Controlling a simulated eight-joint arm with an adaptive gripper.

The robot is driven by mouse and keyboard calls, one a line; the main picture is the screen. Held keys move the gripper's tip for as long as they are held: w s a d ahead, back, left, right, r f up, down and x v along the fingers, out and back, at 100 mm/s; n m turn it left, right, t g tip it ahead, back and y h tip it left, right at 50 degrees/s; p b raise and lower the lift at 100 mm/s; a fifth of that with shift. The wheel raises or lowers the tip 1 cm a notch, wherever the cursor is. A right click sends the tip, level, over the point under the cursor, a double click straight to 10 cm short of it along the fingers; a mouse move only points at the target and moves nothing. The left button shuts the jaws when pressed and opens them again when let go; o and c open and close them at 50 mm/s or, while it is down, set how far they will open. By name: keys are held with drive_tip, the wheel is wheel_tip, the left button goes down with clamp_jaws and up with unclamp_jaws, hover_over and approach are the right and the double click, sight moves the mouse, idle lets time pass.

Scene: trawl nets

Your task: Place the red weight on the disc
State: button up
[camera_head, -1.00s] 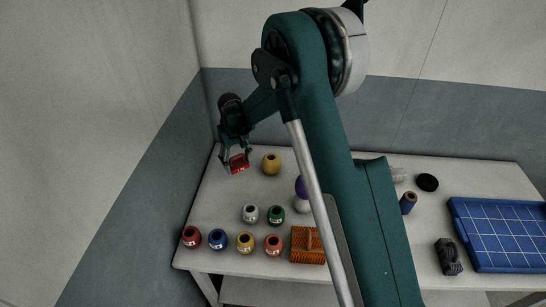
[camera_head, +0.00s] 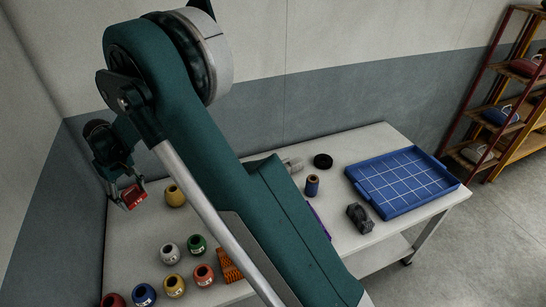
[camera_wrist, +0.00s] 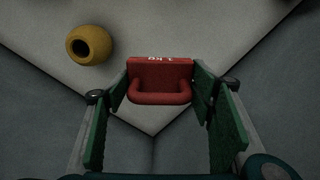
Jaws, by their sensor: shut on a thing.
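The red weight (camera_head: 133,197) is a small red block with white lettering and a loop handle. My gripper (camera_head: 129,188) is shut on it at the far left corner of the table. In the wrist view the weight (camera_wrist: 160,70) sits between the green finger pads of my gripper (camera_wrist: 160,88), with its handle towards the camera. A flat black disc (camera_head: 322,160) lies on the table near the back edge, right of my arm and well away from the weight. I cannot tell how high the weight is above the table.
A yellow pot (camera_head: 174,195) stands close right of the weight. Several coloured pots and an orange brush (camera_head: 229,266) stand nearer the front. Near the disc are a blue spool (camera_head: 312,187), a black dispenser (camera_head: 359,218) and a blue gridded tray (camera_head: 441,191). My arm hides the middle of the table.

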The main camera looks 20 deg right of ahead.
drive_tip(key=shift+r, duration=0.6)
drive_tip(key=shift+w+d+r, duration=0.15)
drive_tip(key=shift+d, duration=0.1)
drive_tip(key=w+d+m, duration=0.1)
drive_tip(key=w+d, duration=0.4)
drive_tip(key=d, duration=0.9)
drive_tip(key=w+d+m, duration=0.2)
drive_tip(key=w+d, duration=0.2)
drive_tip(key=d, duration=1.1)
drive_tip(key=w+d+m, duration=0.1)
drive_tip(key=w+d, duration=0.4)
drive_tip(key=d, duration=0.9)
drive_tip(key=s+d+m+b, duration=0.15)
drive_tip(key=s+d, duration=0.25)
drive_tip(key=d, duration=1.9)
drive_tip(key=s+d+m, duration=0.2)
drive_tip(key=s+d, duration=0.2)
drive_tip(key=d, duration=2)
drive_tip(key=shift+s+a+f, duration=0.1)
drive_tip(key=shift+a+f, duration=0.05)
drive_tip(key=shift+f, duration=1.15)
drive_tip(key=shift+s+a+f, duration=0.1)
drive_tip(key=shift+f, duration=1.15)
drive_tip(key=shift+w+f, duration=0.1)
